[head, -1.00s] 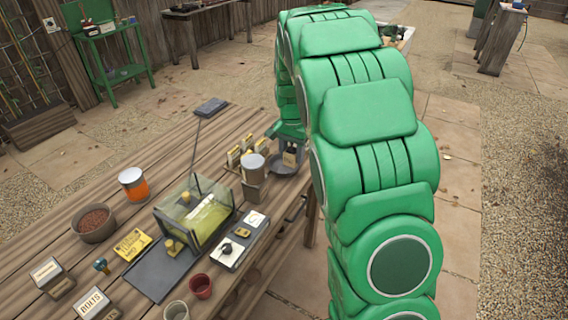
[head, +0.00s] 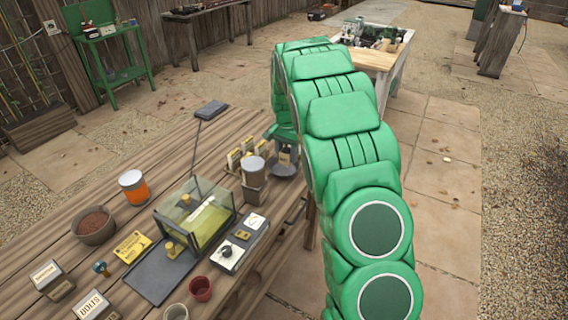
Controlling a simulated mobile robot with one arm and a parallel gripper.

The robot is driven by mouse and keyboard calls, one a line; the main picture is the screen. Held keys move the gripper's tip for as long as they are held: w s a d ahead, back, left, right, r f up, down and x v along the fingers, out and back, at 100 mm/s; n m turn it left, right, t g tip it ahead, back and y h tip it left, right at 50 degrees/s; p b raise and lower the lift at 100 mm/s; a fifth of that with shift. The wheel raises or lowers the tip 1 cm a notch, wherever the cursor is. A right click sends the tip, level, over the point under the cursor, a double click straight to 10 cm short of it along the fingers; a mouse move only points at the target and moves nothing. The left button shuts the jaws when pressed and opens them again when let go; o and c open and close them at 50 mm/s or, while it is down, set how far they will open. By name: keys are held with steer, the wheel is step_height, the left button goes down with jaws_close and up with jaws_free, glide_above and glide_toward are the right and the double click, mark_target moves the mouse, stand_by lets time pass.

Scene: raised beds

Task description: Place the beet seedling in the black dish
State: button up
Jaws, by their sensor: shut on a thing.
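My gripper (head: 285,147) is at the far right edge of the wooden table, partly hidden by my green arm. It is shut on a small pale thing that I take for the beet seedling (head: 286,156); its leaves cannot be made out. The round dark dish (head: 284,171) lies directly below the gripper, on the table's right edge. The held thing is over the dish or just inside it; I cannot tell whether it touches.
A grey-lidded canister (head: 254,172) and a rack of small packets (head: 240,152) stand just left of the dish. A glass box (head: 195,215), an orange jar (head: 133,187) and a brown bowl (head: 94,226) are farther left. Bare planks lie behind.

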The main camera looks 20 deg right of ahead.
steer(key=shift+w+d+f, duration=0.2)
steer(key=shift+w+f, duration=1.15)
steer(key=shift+f, duration=0.15)
steer(key=shift+w+d+f, duration=0.15)
steer(key=shift+w+f, duration=1.2)
steer(key=shift+f, duration=0.15)
steer(key=shift+w+f, duration=0.1)
steer(key=shift+f, duration=1.45)
steer(key=shift+f, duration=0.15)
steer(key=o, duration=1.1)
steer(key=shift+c, duration=0.2)
